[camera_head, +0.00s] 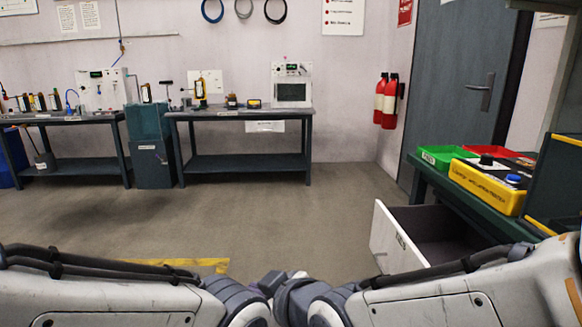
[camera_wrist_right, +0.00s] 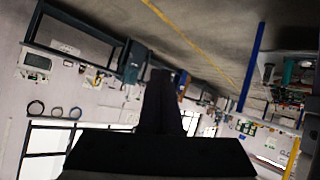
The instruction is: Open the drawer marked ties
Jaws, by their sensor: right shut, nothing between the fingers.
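A drawer (camera_head: 400,244) stands pulled out from under the green workbench at the right of the head view. My arms cross the bottom of the head view, and my right arm covers the drawer's lower right part. My left gripper is not visible.
The workbench (camera_head: 455,205) holds a green bin (camera_head: 437,158), a red bin and a yellow box (camera_head: 488,186). A grey door (camera_head: 455,80) and fire extinguishers (camera_head: 386,101) are behind. Two tables with equipment stand at the back wall. The middle floor is clear.

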